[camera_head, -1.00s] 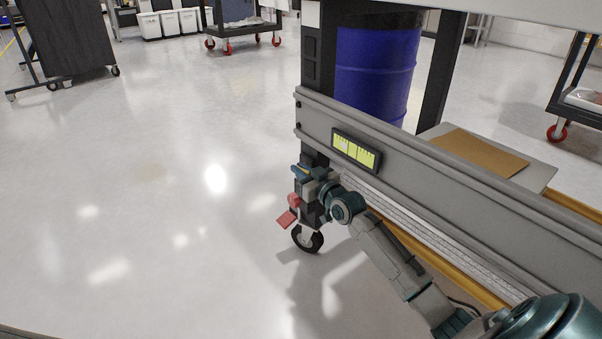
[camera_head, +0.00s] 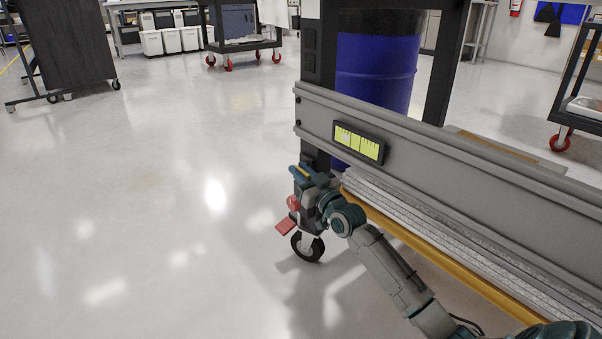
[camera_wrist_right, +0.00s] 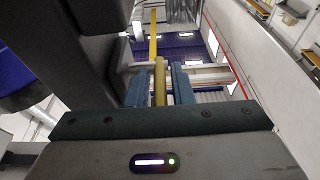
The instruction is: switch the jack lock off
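The grey mirror fixture (camera_head: 450,172) stands at the right in the head view. At its near lower corner is a black caster wheel (camera_head: 307,247) with a red pedal (camera_head: 285,225) and a red round part (camera_head: 293,203). My right gripper (camera_head: 301,171) is at this corner, above the wheel. In the right wrist view a yellow bar (camera_wrist_right: 160,82) lies between the two teal fingers of my right gripper (camera_wrist_right: 160,75). The fingers are close on either side; I cannot tell whether they press on it. Which part is the jack lock is not clear. My left gripper is not in view.
A blue drum (camera_head: 375,75) stands behind the fixture's beam. A small yellow-green level gauge (camera_head: 358,142) is on the beam. Carts with red casters (camera_head: 245,45) stand at the back. The floor (camera_head: 150,200) to the left is clear.

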